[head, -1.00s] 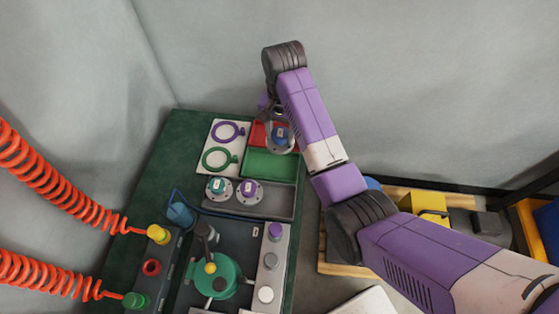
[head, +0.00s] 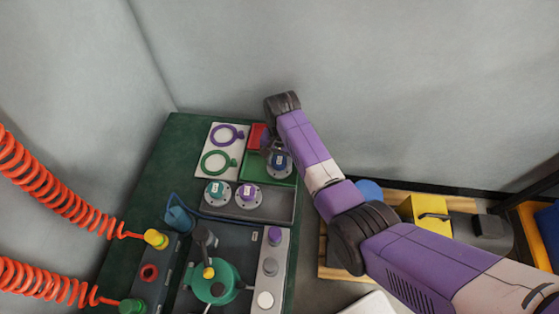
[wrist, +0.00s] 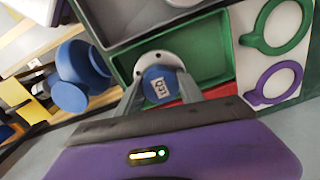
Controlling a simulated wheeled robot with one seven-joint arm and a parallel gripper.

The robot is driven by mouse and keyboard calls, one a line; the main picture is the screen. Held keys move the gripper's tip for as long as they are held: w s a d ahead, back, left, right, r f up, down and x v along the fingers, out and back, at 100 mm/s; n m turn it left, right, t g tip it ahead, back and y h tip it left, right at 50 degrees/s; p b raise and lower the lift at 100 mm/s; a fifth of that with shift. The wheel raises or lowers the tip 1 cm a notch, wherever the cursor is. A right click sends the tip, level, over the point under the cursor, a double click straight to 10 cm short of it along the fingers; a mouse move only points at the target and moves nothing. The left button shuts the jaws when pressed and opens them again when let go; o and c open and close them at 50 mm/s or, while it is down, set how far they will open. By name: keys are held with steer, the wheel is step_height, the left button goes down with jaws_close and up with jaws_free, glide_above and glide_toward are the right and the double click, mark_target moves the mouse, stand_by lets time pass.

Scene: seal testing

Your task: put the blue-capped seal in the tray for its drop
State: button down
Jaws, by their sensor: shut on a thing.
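The blue-capped seal (head: 279,161) has a pale metal flange and a white label on its cap. My gripper (wrist: 160,92) is shut on it, with one finger on each side of the blue cap (wrist: 153,79). In the head view the seal is over the green tray (head: 257,174). In the wrist view its flange overlaps the inside of the green tray (wrist: 229,62); I cannot tell whether it touches the floor. The red tray (head: 256,134) lies just behind the green one, partly hidden by my arm.
A grey tray (head: 280,208) in front holds a teal-capped seal (head: 216,191) and a purple-capped seal (head: 248,194). A white board with a purple ring (head: 227,134) and a green ring (head: 216,163) lies left. A teal fixture (head: 212,284) stands nearer.

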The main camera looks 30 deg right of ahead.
mark_target(281, 161)
steer(key=c, duration=0.7)
jaws_free()
steer(key=shift+f, duration=0.1)
steer(key=shift+c, duration=0.2)
step_height(281, 161, up, 12)
steer(key=p, duration=0.1)
steer(key=shift+s+d, duration=0.1)
steer(key=shift+d, duration=0.05)
